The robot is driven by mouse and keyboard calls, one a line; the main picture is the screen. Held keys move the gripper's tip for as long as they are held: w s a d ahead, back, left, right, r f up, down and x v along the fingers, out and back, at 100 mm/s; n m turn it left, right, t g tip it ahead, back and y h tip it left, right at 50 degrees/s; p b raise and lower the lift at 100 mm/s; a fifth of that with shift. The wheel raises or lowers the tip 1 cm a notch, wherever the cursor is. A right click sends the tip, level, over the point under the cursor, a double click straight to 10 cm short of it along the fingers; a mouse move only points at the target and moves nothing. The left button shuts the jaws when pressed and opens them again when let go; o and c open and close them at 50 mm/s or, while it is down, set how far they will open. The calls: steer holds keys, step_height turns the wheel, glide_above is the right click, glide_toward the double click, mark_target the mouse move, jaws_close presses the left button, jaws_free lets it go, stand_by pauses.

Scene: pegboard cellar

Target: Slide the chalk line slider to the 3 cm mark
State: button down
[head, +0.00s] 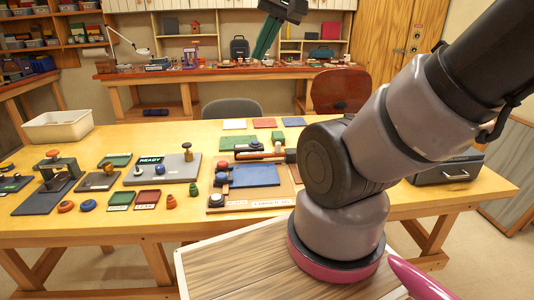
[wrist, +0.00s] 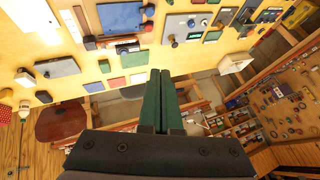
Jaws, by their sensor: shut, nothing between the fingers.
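My gripper (head: 258,57) is raised high above the far side of the workbench, with its dark green fingers pointing down and left. In the wrist view the two fingers (wrist: 161,73) lie side by side, shut and empty. A wooden board with a blue plate (head: 252,176) sits near the middle of the bench. A pale lettered strip (head: 262,203) runs along its front edge, its writing too small to read. Blue and red-orange knobs stand at the board's left side. I cannot tell which piece is the chalk line slider, nor read a 3 cm mark. My gripper is well apart from the board.
A grey READY panel (head: 163,169), a clamp-like stand (head: 54,168) and several small trays and knobs fill the bench's left half. A white bin (head: 58,126) stands at the back left. A dark case (head: 450,168) is at the right. Two chairs (head: 341,90) stand behind.

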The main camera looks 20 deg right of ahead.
steer(key=c, duration=1.2)
jaws_free()
steer(key=shift+o, duration=1.4)
steer(key=shift+w, duration=0.3)
steer(key=m+g+h, duration=0.2)
steer(key=m+g, duration=0.5)
steer(key=m, duration=0.1)
glide_above(278, 143)
step_height(278, 143, down, 28)
steer(key=shift+w+d+f, duration=0.1)
steer(key=shift+w+f, duration=0.05)
steer(key=shift+f, duration=0.55)
step_height(278, 143, down, 10)
steer(key=shift+f, duration=0.1)
